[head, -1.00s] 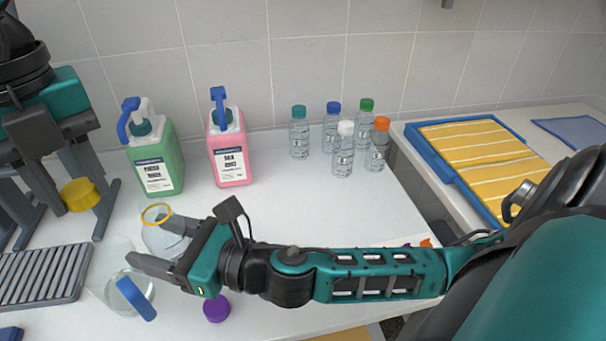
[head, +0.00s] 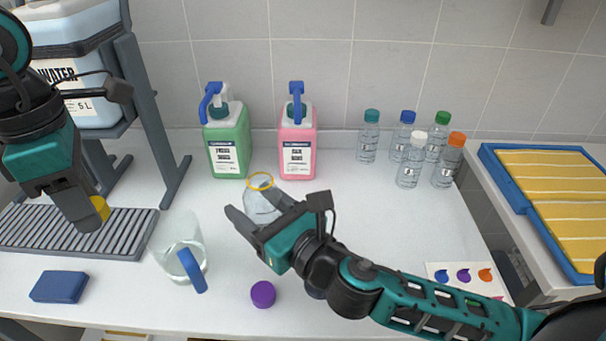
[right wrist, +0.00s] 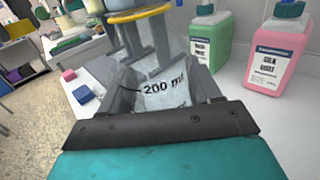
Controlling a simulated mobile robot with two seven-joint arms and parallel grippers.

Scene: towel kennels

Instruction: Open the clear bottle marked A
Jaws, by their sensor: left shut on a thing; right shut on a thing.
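A clear bottle (head: 260,205) with a yellow ring at its mouth is between the fingers of my right gripper (head: 254,208), which is shut on it. In the right wrist view the bottle (right wrist: 165,92) shows "200 ml"; no letter A is legible. No cap sits on its mouth. My left gripper (head: 92,212) is shut on a yellow cap (head: 101,208), low over the grey slatted rack and well left of the bottle. Whether the cap touches the rack I cannot tell.
A clear jug (head: 176,250) with a blue handle stands left of the bottle. A purple cap (head: 263,294) lies in front. Green (head: 228,145) and pink (head: 298,148) pump bottles stand behind. The slatted rack (head: 130,245) is at left. The counter's middle right is clear.

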